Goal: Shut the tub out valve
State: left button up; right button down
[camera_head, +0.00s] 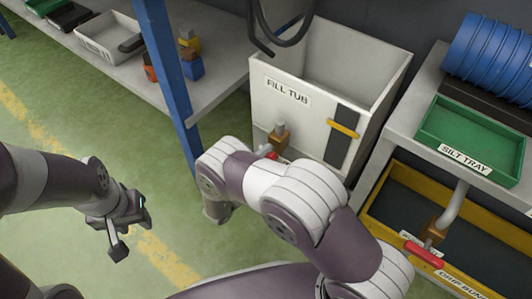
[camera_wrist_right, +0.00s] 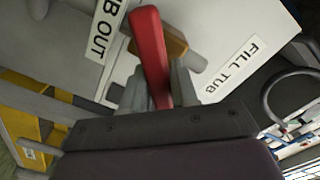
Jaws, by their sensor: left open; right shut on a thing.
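The tub out valve has a brass body (camera_head: 279,137) on the front of the white fill tub (camera_head: 300,120). Its red lever (camera_head: 266,151) shows only in part in the head view, behind my right arm. In the right wrist view my right gripper (camera_wrist_right: 158,82) is shut on the red lever (camera_wrist_right: 150,45), with a finger on each side. The brass body (camera_wrist_right: 172,42) is just behind the lever, and the TUB OUT label (camera_wrist_right: 103,30) is to its left. My left gripper (camera_head: 132,232) is open and empty above the green floor, away from the tub.
A silt tray (camera_head: 470,137) stands on the right bench. Another red-handled valve (camera_head: 424,254) hangs below it, by the yellow chip bunker (camera_head: 390,205). A blue post (camera_head: 168,75) rises left of the tub. Open floor surrounds my left gripper.

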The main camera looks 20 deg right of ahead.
jog(key=m, duration=0.4)
jog(key=shift+s+f, duration=0.15)
jog(key=shift+f, duration=0.15)
jog(key=shift+d+f+m, duration=0.1)
jog(key=shift+f+m, duration=0.05)
jog(key=shift+m, duration=0.85)
jog(key=shift+f+m, duration=0.1)
jog(key=shift+m, duration=0.9)
jog(key=c, duration=1)
grip_release()
jog(key=shift+o, duration=0.2)
